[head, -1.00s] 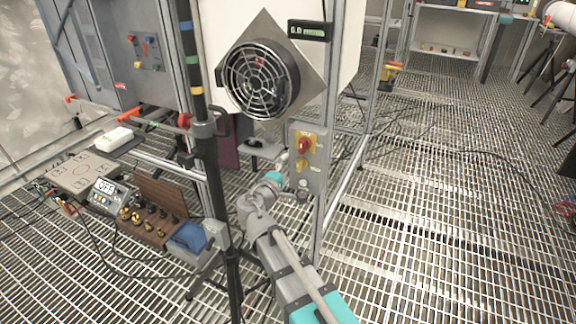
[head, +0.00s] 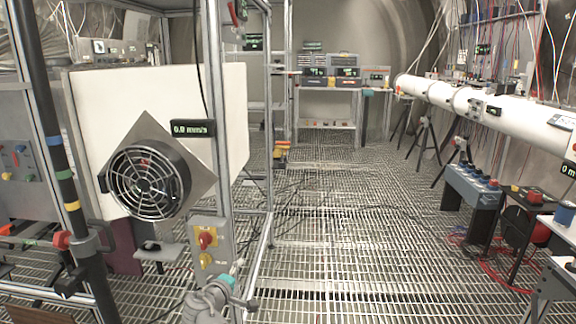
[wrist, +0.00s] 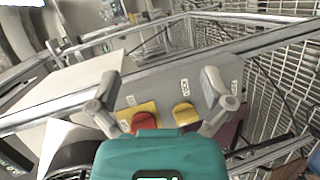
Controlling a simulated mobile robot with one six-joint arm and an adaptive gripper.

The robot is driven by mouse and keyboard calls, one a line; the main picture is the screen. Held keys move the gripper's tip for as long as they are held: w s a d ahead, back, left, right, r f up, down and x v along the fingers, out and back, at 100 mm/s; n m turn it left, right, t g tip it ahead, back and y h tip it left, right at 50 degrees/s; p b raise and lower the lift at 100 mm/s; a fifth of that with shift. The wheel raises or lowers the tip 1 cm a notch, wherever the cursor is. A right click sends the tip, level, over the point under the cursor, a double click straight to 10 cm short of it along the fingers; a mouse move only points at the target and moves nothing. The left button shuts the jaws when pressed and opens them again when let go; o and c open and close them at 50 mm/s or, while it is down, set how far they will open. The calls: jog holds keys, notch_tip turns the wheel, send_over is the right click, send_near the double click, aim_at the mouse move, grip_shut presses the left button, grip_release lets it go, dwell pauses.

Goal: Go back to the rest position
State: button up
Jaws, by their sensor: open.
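My gripper (wrist: 160,82) is open in the wrist view, its two grey fingers spread apart with nothing between the tips. Behind them is a grey control panel (wrist: 160,90) with a red knob (wrist: 144,121) and a yellow knob (wrist: 184,113). I cannot tell the exact gap between fingers and panel. In the head view the same panel (head: 222,229) hangs on a metal post, red knob above yellow knob. My arm shows just below it at the bottom edge; the fingers are not clear there.
A round fan (head: 147,182) sits left of the panel, below a display (head: 193,129) that seems to read 0.0 m/s. A black stand pole (head: 47,130) is at the left. The grated floor (head: 340,240) is open to the right, before a blue box (head: 470,190) and a white pipe (head: 500,108).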

jog(key=s+d+f+m+g, duration=0.2)
jog(key=d+f+m+g, duration=0.15)
jog(key=d, duration=0.55)
jog(key=s+d+f+m+g, duration=0.25)
jog(key=d+f+g, duration=0.2)
jog(key=d, duration=0.35)
jog(key=s+d+f+m+g, duration=0.2)
jog(key=d+f+m+g, duration=0.15)
jog(key=d, duration=0.55)
jog(key=s+d+f+m+g+y, duration=0.3)
jog(key=s+d+y, duration=0.2)
jog(key=s+d, duration=0.15)
notch_tip(320, 180, up, 29)
jog(key=a+p, duration=0.1)
jog(key=p, duration=2.7)
jog(key=shift+p, duration=0.3)
jog(key=shift+a, duration=0.1)
